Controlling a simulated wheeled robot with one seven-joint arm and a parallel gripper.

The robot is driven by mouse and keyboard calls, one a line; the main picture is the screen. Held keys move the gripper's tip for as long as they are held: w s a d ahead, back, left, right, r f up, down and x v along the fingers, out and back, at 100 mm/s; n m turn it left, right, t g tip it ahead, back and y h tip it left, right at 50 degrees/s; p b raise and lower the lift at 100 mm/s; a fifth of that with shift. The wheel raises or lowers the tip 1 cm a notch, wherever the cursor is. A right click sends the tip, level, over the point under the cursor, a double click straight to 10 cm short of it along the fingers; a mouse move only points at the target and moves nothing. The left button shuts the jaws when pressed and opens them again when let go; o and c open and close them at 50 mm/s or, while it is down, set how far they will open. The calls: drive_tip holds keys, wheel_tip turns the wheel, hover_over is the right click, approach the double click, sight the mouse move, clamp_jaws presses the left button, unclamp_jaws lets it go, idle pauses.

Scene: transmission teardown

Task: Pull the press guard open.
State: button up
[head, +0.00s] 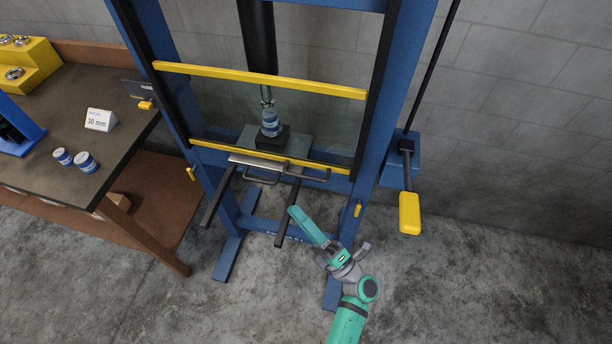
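The press is a tall blue frame (379,100) against the wall. Its guard spans the front between an upper yellow bar (260,80) and a lower yellow bar (325,166). The guard looks see-through and lowered in front of the work area. A grey bar handle (262,164) shows near its lower edge. My gripper (340,257), at the end of my teal and grey arm, is in front of and below the guard at the right, apart from it. I see nothing held in it. Its fingers are too small and unclear to tell open from shut.
A lever with a yellow grip (410,213) hangs at the right. A workbench (62,160) with small cans stands at the left. The concrete floor in front is clear.

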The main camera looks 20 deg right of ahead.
sight(307, 176)
drive_tip(key=w+d+f+n+g+y, duration=0.1)
drive_tip(key=w+d+f+n+g, duration=0.15)
drive_tip(key=d+n+g, duration=0.65)
drive_tip(key=w+a+t, duration=0.1)
drive_tip(key=w, duration=0.1)
drive_tip(key=w+a+r+m+t, duration=0.1)
drive_tip(key=w, duration=0.2)
drive_tip(key=w+a+r+m+t, duration=0.1)
drive_tip(key=w, duration=0.2)
drive_tip(key=shift+w+a+r+t, duration=0.15)
drive_tip(key=shift+r+t, duration=0.05)
drive_tip(key=shift+t, duration=0.2)
clamp_jaws()
